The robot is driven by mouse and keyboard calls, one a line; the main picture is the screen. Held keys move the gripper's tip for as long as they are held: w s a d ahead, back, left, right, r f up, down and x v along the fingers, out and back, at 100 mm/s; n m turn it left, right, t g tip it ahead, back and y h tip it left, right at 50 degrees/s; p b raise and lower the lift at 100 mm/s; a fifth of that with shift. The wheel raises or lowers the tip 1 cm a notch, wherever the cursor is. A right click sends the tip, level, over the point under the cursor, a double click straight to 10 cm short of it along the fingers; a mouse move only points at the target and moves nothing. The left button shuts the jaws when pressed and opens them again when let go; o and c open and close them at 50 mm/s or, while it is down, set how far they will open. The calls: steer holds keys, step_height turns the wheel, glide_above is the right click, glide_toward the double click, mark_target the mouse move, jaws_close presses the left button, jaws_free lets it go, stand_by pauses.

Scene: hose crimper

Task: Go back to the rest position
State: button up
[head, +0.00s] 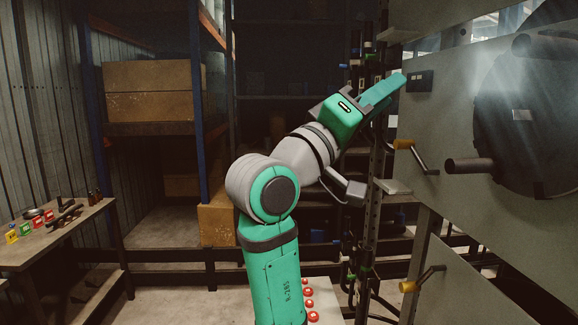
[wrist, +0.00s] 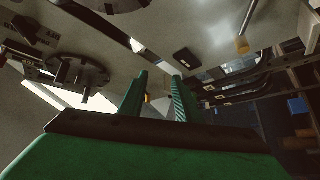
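My gripper (head: 398,82) is raised at the end of my green and grey arm, in the upper middle-right of the head view. Its green fingers point up and right, near the left edge of the grey machine; the head view does not show whether they touch it. In the wrist view the two fingers of my gripper (wrist: 160,76) stand apart with nothing held between them, so it is open. The grey machine (head: 445,110) fills the right side of the head view, with a large dark round part (head: 530,110) on its face.
Yellow-ended handles (head: 403,145) and a dark bar (head: 468,165) stick out from the machine. A dark rack (head: 372,200) stands behind my arm. Shelves with cardboard boxes (head: 150,75) stand at the back left. A workbench (head: 50,240) with small coloured items is at the left.

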steer(key=w+a+f+n+t+y, duration=0.2)
steer(key=w+f, duration=0.1)
steer(key=f, duration=0.6)
steer(key=w+a+f+n+t+y, duration=0.1)
steer(key=w+f+n+y, duration=0.2)
steer(key=f, duration=0.6)
steer(key=w+a+f+n+t+y, duration=0.15)
steer(key=w+f, duration=0.25)
steer(key=f, duration=0.5)
steer(key=s+a+f+n+y, duration=0.1)
steer(key=s+a+f+y, duration=0.15)
steer(key=f, duration=0.75)
steer(key=s+a+f+t+y, duration=0.1)
steer(key=s+a+f+y, duration=0.15)
steer(key=f, duration=0.65)
steer(key=s+a+f+n+y, duration=0.1)
steer(key=s+f+y, duration=0.15)
steer(key=f, duration=0.75)
steer(key=s+a+f+m+g+y, duration=0.1)
steer(key=s+a+f+y, duration=0.1)
steer(key=s+f, duration=0.65)
steer(key=s+a+f+m+g+y, duration=0.1)
steer(key=s+a+f+y, duration=0.1)
steer(key=s+f, duration=0.7)
steer(key=s+m+g+y, duration=0.1)
steer(key=s+m, duration=0.3)
steer(key=s, duration=2.1)
steer(key=shift+s+a+f+m, duration=0.15)
steer(key=shift+a+f+m, duration=0.1)
steer(key=shift+a+m, duration=0.15)
